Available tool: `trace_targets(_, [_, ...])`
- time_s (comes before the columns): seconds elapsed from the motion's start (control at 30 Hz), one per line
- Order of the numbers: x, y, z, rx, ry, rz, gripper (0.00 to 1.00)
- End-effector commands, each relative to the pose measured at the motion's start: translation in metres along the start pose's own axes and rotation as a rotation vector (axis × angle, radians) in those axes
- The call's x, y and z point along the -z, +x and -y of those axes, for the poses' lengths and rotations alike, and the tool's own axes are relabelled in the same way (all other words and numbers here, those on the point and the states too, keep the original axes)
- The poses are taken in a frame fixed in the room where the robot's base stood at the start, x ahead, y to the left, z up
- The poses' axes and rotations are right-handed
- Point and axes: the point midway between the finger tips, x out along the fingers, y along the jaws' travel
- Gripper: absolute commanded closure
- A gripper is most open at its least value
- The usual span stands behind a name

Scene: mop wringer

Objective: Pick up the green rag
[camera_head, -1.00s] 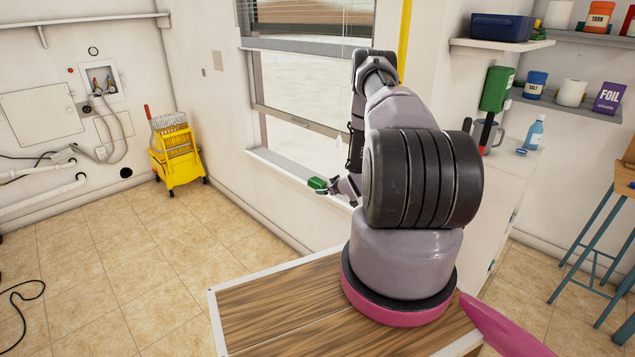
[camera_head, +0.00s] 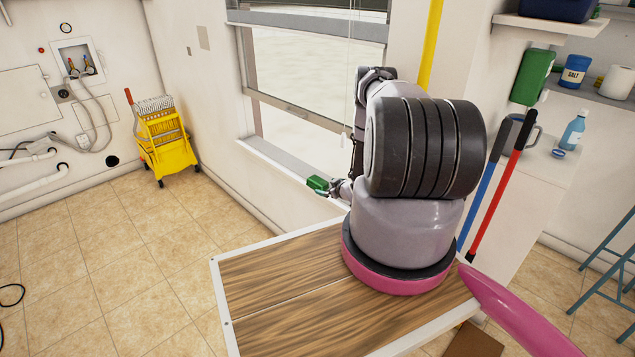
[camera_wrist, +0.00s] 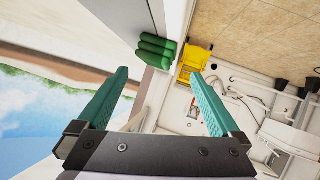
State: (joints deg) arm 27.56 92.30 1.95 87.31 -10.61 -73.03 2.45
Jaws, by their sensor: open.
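The green rag (camera_head: 318,185) lies folded on the window sill (camera_head: 276,160), at the sill's near end. In the wrist view the rag (camera_wrist: 157,51) shows as stacked green folds on the grey sill, ahead of the fingertips. My gripper (camera_wrist: 160,76) is open, with its two teal fingers spread apart and nothing between them. The rag appears beyond the gap between the fingers and not touched by them. In the head view my gripper is just right of the rag, mostly hidden behind my arm.
A yellow mop bucket with wringer (camera_head: 168,145) stands on the tiled floor by the far wall. The window (camera_head: 305,75) is beside my arm. A red-handled pole (camera_head: 500,185) and a blue pole lean by the white counter (camera_head: 545,180) at right. Floor at left is mostly clear.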

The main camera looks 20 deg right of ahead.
Motion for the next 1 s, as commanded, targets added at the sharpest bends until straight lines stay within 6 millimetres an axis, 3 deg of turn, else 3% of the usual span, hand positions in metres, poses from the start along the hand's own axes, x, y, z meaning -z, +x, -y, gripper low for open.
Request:
trace_targets(0.1, [0.0,0.019,0.001,0.001,-0.003,-0.001,0.0])
trace_targets(0.37, [0.003,0.041,-0.001,0.0,-0.004,-0.001,0.0])
trace_targets(0.6, [0.008,0.075,-0.003,-0.001,-0.002,-0.001,0.0])
trace_targets(0.97, [0.008,0.084,-0.003,-0.001,-0.001,0.0,0.0])
trace_targets(1.0, [0.008,0.084,-0.004,-0.001,-0.001,0.0,0.15])
